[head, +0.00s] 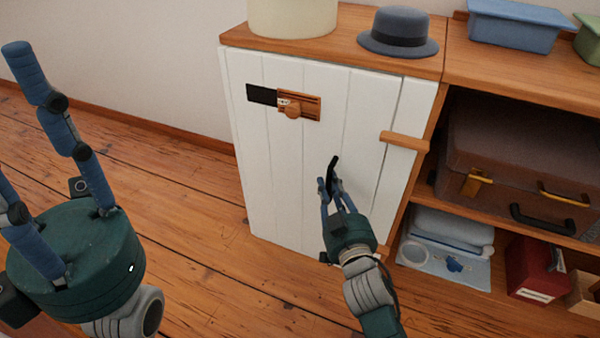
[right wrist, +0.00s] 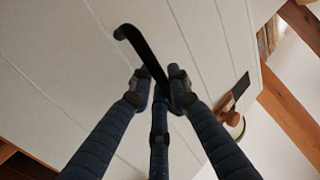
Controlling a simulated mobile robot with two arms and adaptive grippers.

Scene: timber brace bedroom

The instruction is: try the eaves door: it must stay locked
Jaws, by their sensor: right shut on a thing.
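The white planked eaves door (head: 265,165) stands shut in the wooden cabinet front. A wooden slide bolt (head: 300,106) with a round knob sits high on it, beside a black plate (head: 262,95). A wooden bar (head: 404,141) lies across the door's right edge. My right gripper (head: 332,187) is shut on the black pull handle (head: 333,163); the handle's curved end sticks out past the fingers in the right wrist view (right wrist: 138,50). My left gripper (head: 25,120) is at the left, fingers wide apart and empty, away from the door.
A grey hat (head: 398,32) and a cream round container (head: 292,15) stand on the cabinet top, with a blue bin (head: 515,25) further right. Right-hand shelves hold a brown suitcase (head: 525,150) and a red box (head: 535,268). The plank floor (head: 190,185) left of the door is clear.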

